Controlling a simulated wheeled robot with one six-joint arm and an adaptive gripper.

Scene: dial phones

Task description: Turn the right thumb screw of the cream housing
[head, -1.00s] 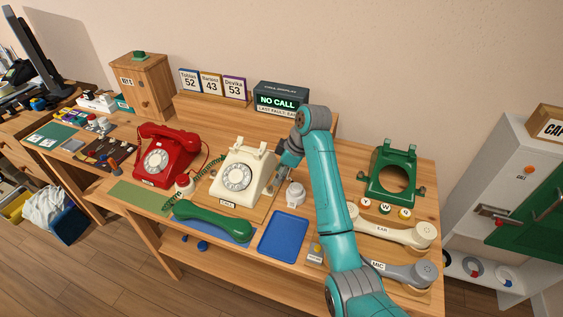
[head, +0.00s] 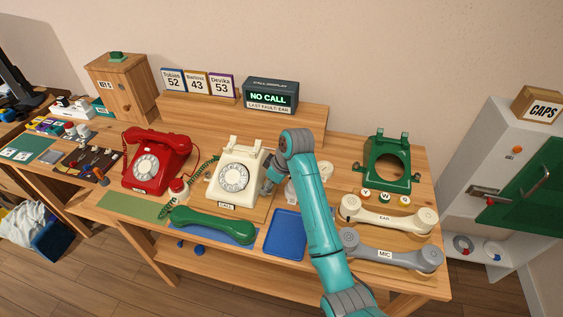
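The cream housing (head: 238,177) is a cream dial phone body standing upright on the wooden bench, with a white dial on its front and an empty cradle on top. My gripper (head: 268,187) is low at the housing's right side, touching it or very close. The right thumb screw is hidden behind my gripper or too small to make out. My teal arm comes from the lower right and covers part of the bench. The fingers are small and partly hidden, so I cannot tell whether they are open or shut.
A red phone (head: 157,163) stands left of the housing. A green handset (head: 212,224) lies in front, beside a blue tray (head: 286,236). A green housing (head: 388,163), a cream handset (head: 390,215) and a grey handset (head: 393,250) are at the right. A display box (head: 271,95) stands behind.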

